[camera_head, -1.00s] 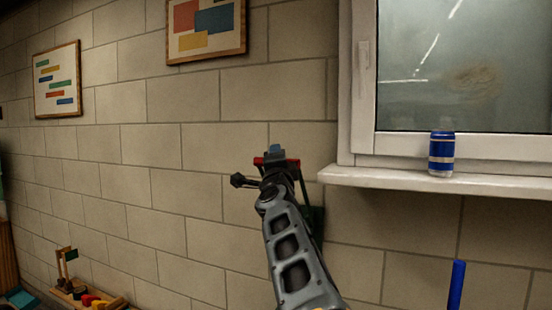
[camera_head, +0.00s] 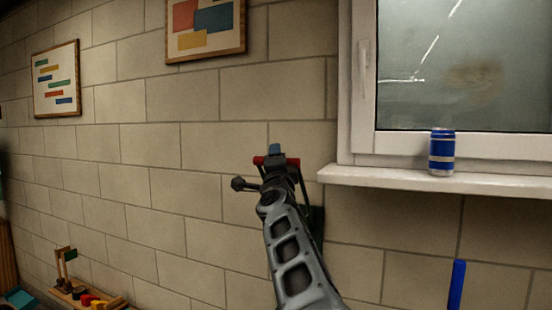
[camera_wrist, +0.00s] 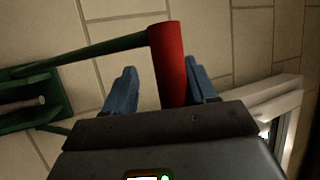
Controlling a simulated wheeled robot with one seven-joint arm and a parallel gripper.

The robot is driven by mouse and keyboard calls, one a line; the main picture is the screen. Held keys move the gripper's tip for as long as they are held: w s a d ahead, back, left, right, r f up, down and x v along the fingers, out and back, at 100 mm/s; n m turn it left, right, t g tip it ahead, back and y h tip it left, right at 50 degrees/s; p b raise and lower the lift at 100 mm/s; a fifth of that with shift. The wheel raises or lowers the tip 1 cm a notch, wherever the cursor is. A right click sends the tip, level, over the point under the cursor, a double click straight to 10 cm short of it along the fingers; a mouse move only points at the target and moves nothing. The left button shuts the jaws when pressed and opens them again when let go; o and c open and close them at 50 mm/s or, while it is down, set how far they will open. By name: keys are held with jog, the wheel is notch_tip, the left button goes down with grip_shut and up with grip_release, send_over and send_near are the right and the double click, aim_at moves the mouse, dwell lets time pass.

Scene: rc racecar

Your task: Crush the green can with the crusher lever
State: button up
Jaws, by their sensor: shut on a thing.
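The crusher lever's red handle (camera_wrist: 168,65) lies between the two blue fingers of my gripper (camera_wrist: 160,88) in the wrist view, and my gripper is shut on it. A green lever arm (camera_wrist: 115,46) runs left from the handle to the green crusher body (camera_wrist: 38,98) at the wall. In the head view the red handle (camera_head: 262,161) shows across my gripper (camera_head: 275,152), and part of the green crusher (camera_head: 318,217) shows behind my arm. I cannot see the green can in either view.
A blue can (camera_head: 441,152) stands on the white window sill (camera_head: 420,182) at the right. A blue upright bar (camera_head: 457,285) is below the sill. A small wooden toy set (camera_head: 78,290) is at the lower left.

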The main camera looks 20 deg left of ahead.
jog(key=shift+o, duration=0.9)
jog(key=shift+w+d+f, duration=0.15)
jog(key=shift+d+f, duration=0.05)
jog(key=shift+f, duration=0.05)
jog(key=shift+f, duration=0.1)
